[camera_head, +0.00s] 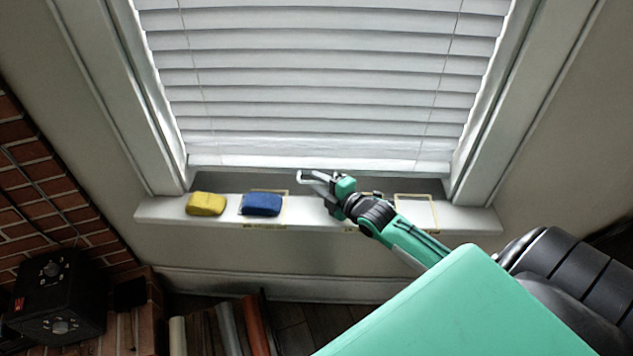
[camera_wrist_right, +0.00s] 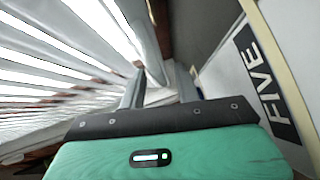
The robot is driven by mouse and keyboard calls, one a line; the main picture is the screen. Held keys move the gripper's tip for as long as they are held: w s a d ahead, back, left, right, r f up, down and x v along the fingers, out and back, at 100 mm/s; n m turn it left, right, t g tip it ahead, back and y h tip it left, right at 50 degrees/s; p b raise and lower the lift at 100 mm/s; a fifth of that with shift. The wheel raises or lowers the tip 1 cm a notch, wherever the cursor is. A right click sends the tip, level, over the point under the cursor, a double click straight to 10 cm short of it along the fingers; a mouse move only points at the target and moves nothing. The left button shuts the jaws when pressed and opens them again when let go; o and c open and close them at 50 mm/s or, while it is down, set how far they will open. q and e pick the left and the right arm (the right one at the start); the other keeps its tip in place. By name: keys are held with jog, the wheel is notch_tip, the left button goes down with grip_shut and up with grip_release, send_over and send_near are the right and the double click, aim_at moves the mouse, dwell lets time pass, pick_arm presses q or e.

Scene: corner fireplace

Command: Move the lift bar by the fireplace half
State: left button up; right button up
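The white window blind (camera_head: 320,85) hangs in the window, and its pale bottom bar (camera_head: 235,169) sits a little above the sill. My right gripper (camera_head: 308,176) reaches in from the right and is at the bottom bar, near its middle. In the right wrist view its two fingers (camera_wrist_right: 160,88) stand apart, with a pale strip showing in the gap. I cannot tell whether either finger touches the bar. The blind's slats fill the left of the right wrist view. My left gripper is not in view.
On the sill (camera_head: 160,213) sit a yellow block (camera_head: 206,204) and a blue block (camera_head: 260,204), with thin-framed label areas, one white (camera_head: 415,210). A dark "FIVE" label (camera_wrist_right: 262,85) shows close by. Brick fireplace (camera_head: 35,190), black box (camera_head: 58,300) and rolls stand lower left.

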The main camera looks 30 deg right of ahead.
jog(key=shift+w+a+f, duration=0.1)
jog(key=shift+w+a, duration=0.05)
jog(key=shift+w, duration=0.5)
grip_shut()
